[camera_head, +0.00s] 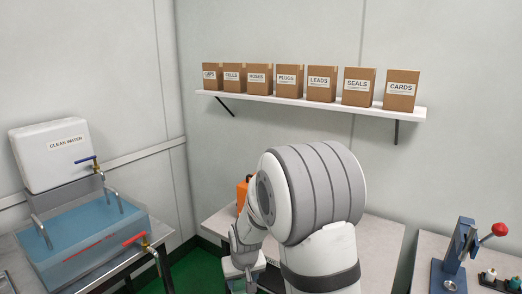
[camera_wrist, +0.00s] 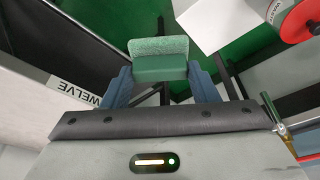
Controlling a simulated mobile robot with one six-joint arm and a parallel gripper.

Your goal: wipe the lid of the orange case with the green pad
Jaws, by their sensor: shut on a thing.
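The orange case (camera_head: 242,194) stands on the bench behind my arm in the head view. Only a narrow orange part shows, and its lid is mostly hidden. The green pad (camera_wrist: 158,58) is between my gripper's two blue-grey fingers in the wrist view. It has a lighter, rough face and a smooth darker green body. My gripper (camera_wrist: 160,76) is shut on the pad and holds it above the green floor. In the head view my wrist hangs low in front of the bench, left of the case's front, and the pad cannot be made out there.
A sink of water (camera_head: 85,235) with taps and a white clean water tank (camera_head: 52,152) stand at left. A shelf (camera_head: 320,104) of labelled cardboard boxes is on the back wall. A lever press (camera_head: 458,255) is on the right bench. Green floor lies between the benches.

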